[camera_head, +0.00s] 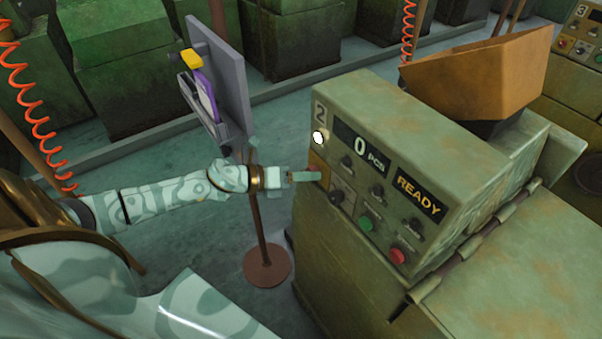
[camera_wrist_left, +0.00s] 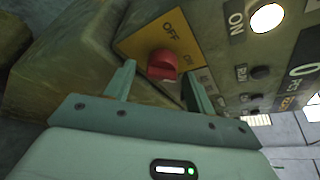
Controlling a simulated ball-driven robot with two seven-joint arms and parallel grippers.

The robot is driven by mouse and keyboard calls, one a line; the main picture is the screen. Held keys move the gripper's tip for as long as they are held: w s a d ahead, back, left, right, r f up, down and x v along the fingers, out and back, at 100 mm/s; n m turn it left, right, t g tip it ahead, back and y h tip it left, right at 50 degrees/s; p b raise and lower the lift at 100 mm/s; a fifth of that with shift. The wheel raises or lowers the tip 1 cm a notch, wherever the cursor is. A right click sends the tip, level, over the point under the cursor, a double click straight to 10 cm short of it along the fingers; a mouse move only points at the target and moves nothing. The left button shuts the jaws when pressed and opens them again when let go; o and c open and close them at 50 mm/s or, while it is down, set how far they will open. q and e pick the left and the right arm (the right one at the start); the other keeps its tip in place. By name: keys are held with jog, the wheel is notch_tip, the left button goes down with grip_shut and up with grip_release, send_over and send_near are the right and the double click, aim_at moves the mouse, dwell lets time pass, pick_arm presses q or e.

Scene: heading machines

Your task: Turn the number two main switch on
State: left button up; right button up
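The number two machine (camera_head: 345,100) carries a control panel with a "2" plate. Its main switch is a red rotary knob (camera_wrist_left: 162,63) on a yellow plate (camera_wrist_left: 137,43) marked OFF and ON, in the left wrist view. My left gripper (camera_head: 306,175) is at the panel's left end in the head view and hides the knob there. In the left wrist view my left gripper (camera_wrist_left: 158,82) is open, with one finger on each side of the knob. I cannot tell if they touch it. The round lamp (camera_head: 319,138) labelled ON glows white. My right gripper is out of view.
The display (camera_head: 360,147) reads 0 PCS and the sign (camera_head: 419,190) reads READY. Green (camera_head: 366,222) and red (camera_head: 398,256) buttons sit lower on the panel. A stand with a grey board (camera_head: 222,85) is close behind my left forearm.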

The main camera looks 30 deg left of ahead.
pick_arm(q)
jog(key=shift+s+a, duration=0.1)
jog(key=v, duration=1.6)
jog(key=shift+r, duration=0.1)
